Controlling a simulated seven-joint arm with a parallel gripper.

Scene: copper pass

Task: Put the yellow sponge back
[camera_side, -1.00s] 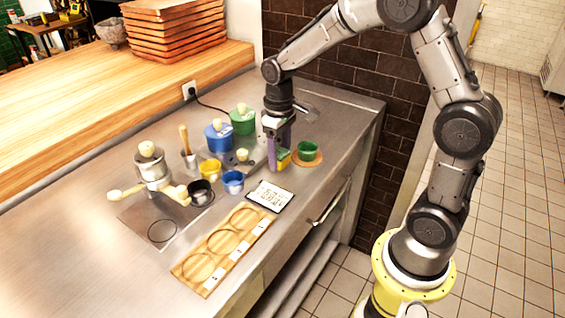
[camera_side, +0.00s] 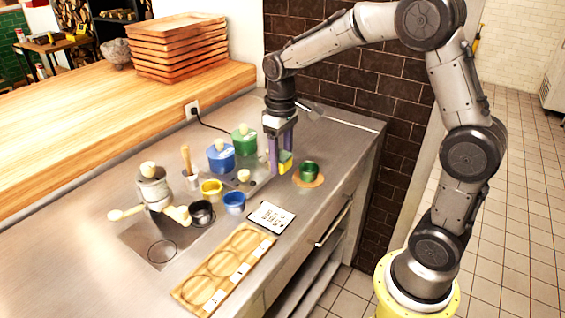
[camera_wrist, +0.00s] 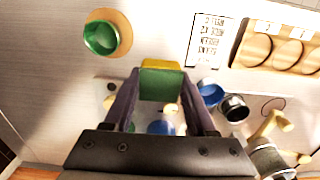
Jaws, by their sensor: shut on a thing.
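The yellow sponge (camera_side: 286,163), with a green scouring side, is held between the purple fingers of my gripper (camera_side: 281,166). In the side view it hangs above the steel counter, just left of the green cup. The wrist view also shows the sponge (camera_wrist: 162,79) clamped between both fingertips (camera_wrist: 160,84), its green face towards the camera and a yellow strip along its far edge. The counter directly under the sponge is partly hidden by my gripper.
A green cup (camera_side: 309,170) stands on a round wooden coaster to the right. Left are blue (camera_side: 221,158) and green (camera_side: 244,140) lidded containers, small yellow, black and blue cups. A written card (camera_side: 271,216) and wooden board (camera_side: 225,264) lie in front.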

